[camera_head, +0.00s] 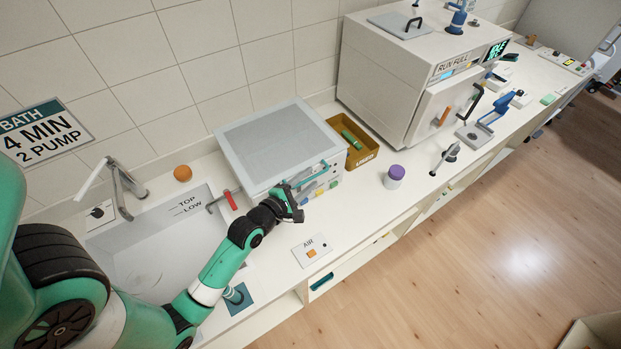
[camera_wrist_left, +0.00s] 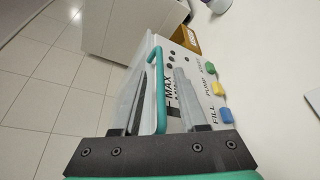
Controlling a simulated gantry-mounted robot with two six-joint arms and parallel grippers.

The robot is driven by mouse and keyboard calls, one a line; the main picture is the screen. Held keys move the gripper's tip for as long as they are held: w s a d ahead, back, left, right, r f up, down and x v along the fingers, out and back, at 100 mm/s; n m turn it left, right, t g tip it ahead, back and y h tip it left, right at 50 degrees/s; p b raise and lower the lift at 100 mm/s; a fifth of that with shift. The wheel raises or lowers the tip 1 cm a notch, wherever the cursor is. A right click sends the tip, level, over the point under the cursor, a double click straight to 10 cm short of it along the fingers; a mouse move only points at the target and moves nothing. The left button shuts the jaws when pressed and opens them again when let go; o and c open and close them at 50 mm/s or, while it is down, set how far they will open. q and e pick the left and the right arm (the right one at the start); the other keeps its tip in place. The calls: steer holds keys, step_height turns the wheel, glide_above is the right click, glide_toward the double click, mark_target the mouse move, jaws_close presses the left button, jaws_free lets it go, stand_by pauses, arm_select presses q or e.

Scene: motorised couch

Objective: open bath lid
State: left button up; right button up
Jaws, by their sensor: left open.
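The bath is a white box with a grey lid (camera_head: 280,143) that lies flat and closed on top. A teal bar handle (camera_wrist_left: 160,90) at the lid's front shows in the left wrist view. My left gripper (camera_head: 294,204) is at the front of the bath. In the left wrist view my left gripper (camera_wrist_left: 162,78) is open, with the handle between its two fingers; I cannot tell whether they touch it. In the head view the gripper hides part of the bath's front. My right gripper is not in view.
The front panel has blue, yellow and green buttons (camera_wrist_left: 219,89). A sink (camera_head: 150,255) with a tap is left of the bath, with a red-handled lever (camera_head: 230,200) between them. A yellow USED bin (camera_head: 362,158) and a large white machine (camera_head: 400,85) stand to the right.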

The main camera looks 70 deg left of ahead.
arm_select(q)
steer(key=shift+w+a+f, duration=0.15)
steer(key=shift+w+a, duration=0.15)
steer(key=shift+w, duration=0.25)
jaws_close()
stand_by(1.0)
